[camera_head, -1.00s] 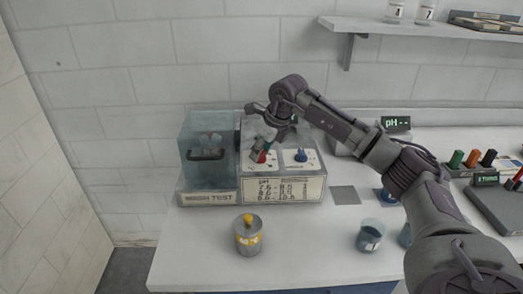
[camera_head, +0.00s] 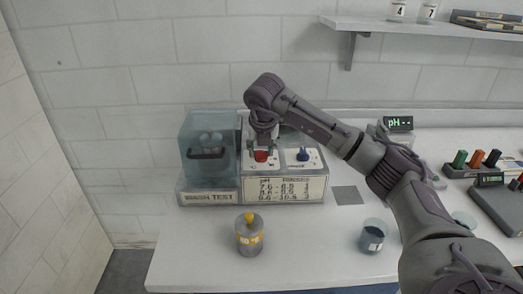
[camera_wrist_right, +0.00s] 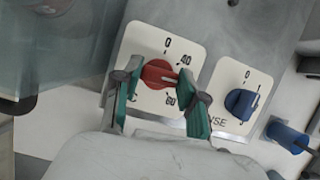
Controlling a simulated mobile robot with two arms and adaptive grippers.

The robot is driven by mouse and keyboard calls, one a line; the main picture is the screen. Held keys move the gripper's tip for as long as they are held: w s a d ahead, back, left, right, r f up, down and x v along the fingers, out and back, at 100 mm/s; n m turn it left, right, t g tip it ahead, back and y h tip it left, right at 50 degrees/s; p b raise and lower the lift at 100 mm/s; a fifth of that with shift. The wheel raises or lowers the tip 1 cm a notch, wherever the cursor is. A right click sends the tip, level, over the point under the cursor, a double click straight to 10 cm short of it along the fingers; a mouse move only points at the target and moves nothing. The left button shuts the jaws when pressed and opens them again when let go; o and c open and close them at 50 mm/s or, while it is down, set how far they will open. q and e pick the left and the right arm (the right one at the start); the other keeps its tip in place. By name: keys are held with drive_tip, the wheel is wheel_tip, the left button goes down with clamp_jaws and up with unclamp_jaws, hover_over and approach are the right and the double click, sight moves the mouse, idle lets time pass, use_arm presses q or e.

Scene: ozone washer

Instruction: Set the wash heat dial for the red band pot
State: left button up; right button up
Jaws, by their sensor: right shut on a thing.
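The red dial (camera_head: 261,156) sits on the white left plate of the wash machine's front. In the right wrist view the red dial (camera_wrist_right: 158,73) has a pale pointer line towards the right, between the 40 mark above and a lower mark that looks like 60. My right gripper (camera_head: 264,142) reaches down over it; its green-padded fingers (camera_wrist_right: 162,88) are shut on the dial from both sides. No red-banded pot is visible. My left gripper is out of view.
A blue dial (camera_head: 303,155) is just right of the red one. A clear chamber (camera_head: 207,140) stands left of the dials. A labelled beaker (camera_head: 373,237), a grey pad (camera_head: 347,195) and a pH display (camera_head: 398,123) are to the right. The bench front is mostly clear.

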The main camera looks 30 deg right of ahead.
drive_tip(key=shift+m, duration=0.4)
drive_tip(key=o, duration=1.1)
drive_tip(key=shift+o, duration=0.2)
drive_tip(key=shift+r, duration=0.1)
drive_tip(key=v, duration=1.1)
drive_tip(key=shift+a+r, duration=0.15)
drive_tip(key=shift+r, duration=0.25)
drive_tip(key=shift+s, duration=0.1)
